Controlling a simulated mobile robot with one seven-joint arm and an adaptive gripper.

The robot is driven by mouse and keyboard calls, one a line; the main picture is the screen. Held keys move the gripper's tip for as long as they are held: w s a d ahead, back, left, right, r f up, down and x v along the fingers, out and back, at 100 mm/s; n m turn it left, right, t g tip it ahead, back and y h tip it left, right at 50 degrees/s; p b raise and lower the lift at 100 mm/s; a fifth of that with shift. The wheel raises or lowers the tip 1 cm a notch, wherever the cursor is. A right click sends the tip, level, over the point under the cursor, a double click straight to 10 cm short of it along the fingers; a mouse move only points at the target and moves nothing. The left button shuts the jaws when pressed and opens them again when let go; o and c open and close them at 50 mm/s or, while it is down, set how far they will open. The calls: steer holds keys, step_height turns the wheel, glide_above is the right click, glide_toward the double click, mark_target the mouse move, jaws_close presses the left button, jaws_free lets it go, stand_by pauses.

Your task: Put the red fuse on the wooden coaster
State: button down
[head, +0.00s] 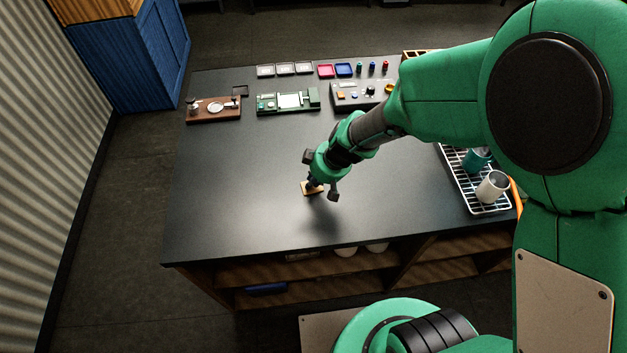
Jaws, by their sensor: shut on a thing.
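The wooden coaster (306,190) lies on the dark tabletop near the middle of the table, partly covered by my gripper. My gripper (313,189) points down at the coaster, its fingertips over or just above it. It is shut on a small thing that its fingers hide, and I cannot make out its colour. I cannot tell whether the held thing touches the coaster. A small red peg-like piece (386,66) stands at the back right beside a blue and a green one. I cannot tell whether it is a fuse.
Along the back are a brown brewer part (214,110), a green board (288,103), a grey panel (360,96), and several small trays, including a red one (326,71). A wire rack (478,193) with mugs stands at the right. The left and front tabletop is clear.

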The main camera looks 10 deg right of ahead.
steer(key=c, duration=1.7)
jaws_free()
steer(key=shift+r, duration=0.1)
steer(key=shift+r+p, duration=0.3)
steer(key=p+v, duration=0.1)
steer(key=v, duration=1)
steer(key=shift+s+d+r+p, duration=0.1)
steer(key=shift+r+p, duration=0.1)
steer(key=shift+p, duration=0.1)
